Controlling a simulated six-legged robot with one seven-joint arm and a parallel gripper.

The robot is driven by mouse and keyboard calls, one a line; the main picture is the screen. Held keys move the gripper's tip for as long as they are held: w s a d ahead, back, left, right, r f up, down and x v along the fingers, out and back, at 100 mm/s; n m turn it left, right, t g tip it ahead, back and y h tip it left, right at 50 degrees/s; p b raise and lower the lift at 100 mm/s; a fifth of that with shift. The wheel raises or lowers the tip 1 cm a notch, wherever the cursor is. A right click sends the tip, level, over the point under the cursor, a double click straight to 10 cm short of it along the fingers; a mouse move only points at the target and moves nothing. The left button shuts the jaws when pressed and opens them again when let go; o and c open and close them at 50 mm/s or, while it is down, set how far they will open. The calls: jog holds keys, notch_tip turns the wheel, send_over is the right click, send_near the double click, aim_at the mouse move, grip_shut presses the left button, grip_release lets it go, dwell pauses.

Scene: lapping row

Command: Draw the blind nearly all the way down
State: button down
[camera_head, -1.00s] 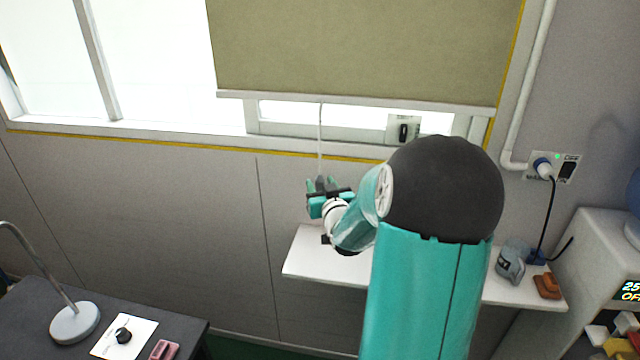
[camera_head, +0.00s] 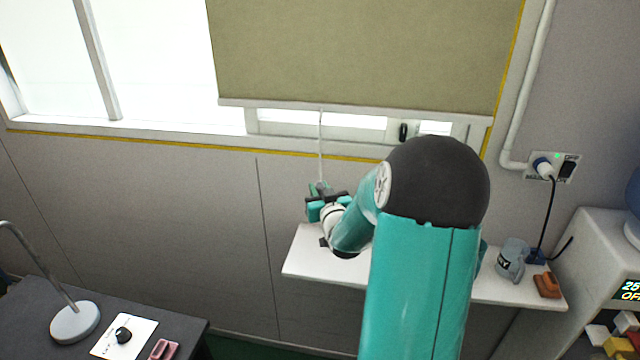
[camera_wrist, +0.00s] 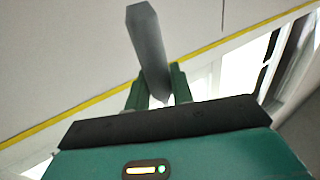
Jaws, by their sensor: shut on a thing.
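The olive blind (camera_head: 360,55) hangs over the right part of the window, its pale bottom bar (camera_head: 355,112) a little above the sill. A strip of bright glass shows below the bar. A thin pale cord (camera_head: 321,145) runs straight down from the bar to my gripper. My gripper (camera_head: 319,190) is below the sill, in front of the wall and above the white shelf. In the wrist view, my gripper's green fingers (camera_wrist: 158,88) are closed on a grey, pointed pull (camera_wrist: 147,45). The cord is not clear in that view.
The white shelf (camera_head: 300,262) lies below, with a grey mug (camera_head: 512,262) and a brown block (camera_head: 547,285) at its right. A dark table (camera_head: 30,310) with a lamp (camera_head: 74,322) stands at lower left. A wall socket (camera_head: 565,167) and white pipe are at right.

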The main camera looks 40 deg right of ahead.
notch_tip(320, 180, down, 3)
jog(key=shift+r, duration=0.15)
jog(key=c, duration=1.3)
grip_release()
jog(key=shift+o, duration=0.2)
jog(key=shift+s+a, duration=0.1)
